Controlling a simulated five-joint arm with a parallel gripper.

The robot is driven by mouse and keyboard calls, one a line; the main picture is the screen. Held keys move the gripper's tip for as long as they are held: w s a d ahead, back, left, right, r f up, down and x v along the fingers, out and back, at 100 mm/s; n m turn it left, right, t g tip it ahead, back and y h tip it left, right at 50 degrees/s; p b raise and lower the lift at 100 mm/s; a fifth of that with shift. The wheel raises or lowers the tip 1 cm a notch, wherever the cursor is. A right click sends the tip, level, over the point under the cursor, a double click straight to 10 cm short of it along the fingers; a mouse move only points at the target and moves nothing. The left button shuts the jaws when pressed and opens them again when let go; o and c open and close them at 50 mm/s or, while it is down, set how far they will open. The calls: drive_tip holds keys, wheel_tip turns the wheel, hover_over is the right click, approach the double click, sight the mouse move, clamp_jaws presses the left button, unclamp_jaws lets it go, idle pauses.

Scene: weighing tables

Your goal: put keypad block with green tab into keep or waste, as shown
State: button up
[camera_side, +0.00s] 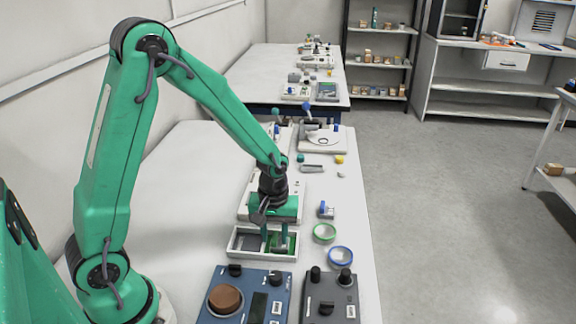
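My gripper (276,238) points straight down over a white two-compartment tray (234,253). The tray's left compartment (251,243) has a dark grey floor and its right compartment has a green floor. The fingertips reach down at the right, green compartment. A small greyish-green shape shows by the fingertips, but I cannot tell whether it is the keypad block with the green tab or whether the fingers hold it. The finger gap is too small and overlapped to judge. No keep or waste label is readable.
A small grey block with a blue tab (326,210) stands right of the tray. A blue control box (243,297) and a grey box (331,297) stand in front. A white scale (323,140) stands behind.

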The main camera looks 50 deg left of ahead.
sight(275, 237)
wheel_tip(275, 237, up, 12)
idle(0.6)
idle(0.5)
drive_tip(key=s+r+m+t, duration=0.5)
drive_tip(key=s+r+m, duration=0.4)
drive_tip(key=s, duration=0.5)
drive_tip(key=shift+d+r+t, duration=0.3)
drive_tip(key=shift+d+r, duration=0.05)
drive_tip(key=shift+r, duration=0.25)
